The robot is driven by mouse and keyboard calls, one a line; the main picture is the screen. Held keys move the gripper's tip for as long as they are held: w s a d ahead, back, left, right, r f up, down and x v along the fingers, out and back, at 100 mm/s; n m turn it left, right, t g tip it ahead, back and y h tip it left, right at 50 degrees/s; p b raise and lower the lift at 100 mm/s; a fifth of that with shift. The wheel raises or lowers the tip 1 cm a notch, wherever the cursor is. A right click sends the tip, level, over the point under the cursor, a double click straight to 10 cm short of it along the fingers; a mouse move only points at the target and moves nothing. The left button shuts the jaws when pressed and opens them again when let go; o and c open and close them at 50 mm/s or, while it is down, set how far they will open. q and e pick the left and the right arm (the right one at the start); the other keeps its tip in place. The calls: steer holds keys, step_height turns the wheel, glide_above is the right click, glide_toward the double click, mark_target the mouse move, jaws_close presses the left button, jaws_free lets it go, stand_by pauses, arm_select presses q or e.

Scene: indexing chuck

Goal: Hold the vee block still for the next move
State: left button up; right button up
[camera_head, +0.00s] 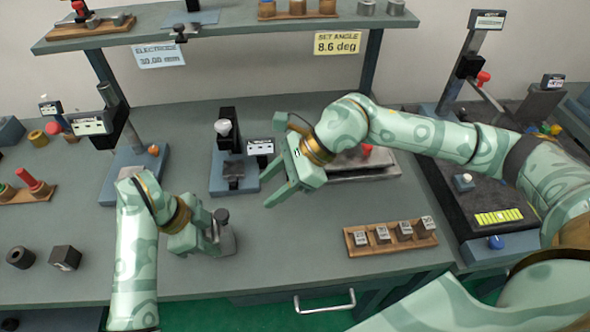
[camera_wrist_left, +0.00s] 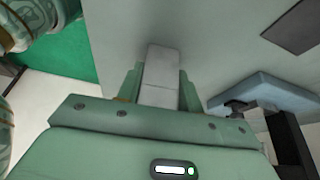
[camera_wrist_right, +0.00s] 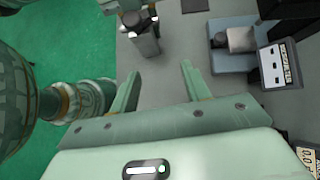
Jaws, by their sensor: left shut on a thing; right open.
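The vee block (camera_head: 224,240), a small grey block with a dark knob on top, stands on the bench at the middle left in the head view. My left gripper (camera_head: 208,238) is shut on it from the left. In the left wrist view the pale block (camera_wrist_left: 160,82) sits between the two fingers. The right wrist view shows the block (camera_wrist_right: 145,42) and its dark clamp ahead of my right gripper (camera_wrist_right: 161,70). My right gripper (camera_head: 272,186) is open and empty, above the bench and apart from the block, to its upper right.
A blue-based fixture (camera_head: 235,182) with a small display stands behind the block. A wooden rack of numbered blocks (camera_head: 390,236) lies at the front right. A dark ring (camera_head: 20,257) and a black cube (camera_head: 65,258) lie at the left. The bench front middle is clear.

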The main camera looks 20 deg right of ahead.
steer(key=w+a+f, duration=0.2)
steer(key=a+f, duration=0.1)
steer(key=a, duration=0.5)
steer(key=s+d+r, duration=0.3)
steer(key=d+r, duration=0.3)
steer(key=d, duration=0.5)
steer(key=shift+s+d+r, duration=0.4)
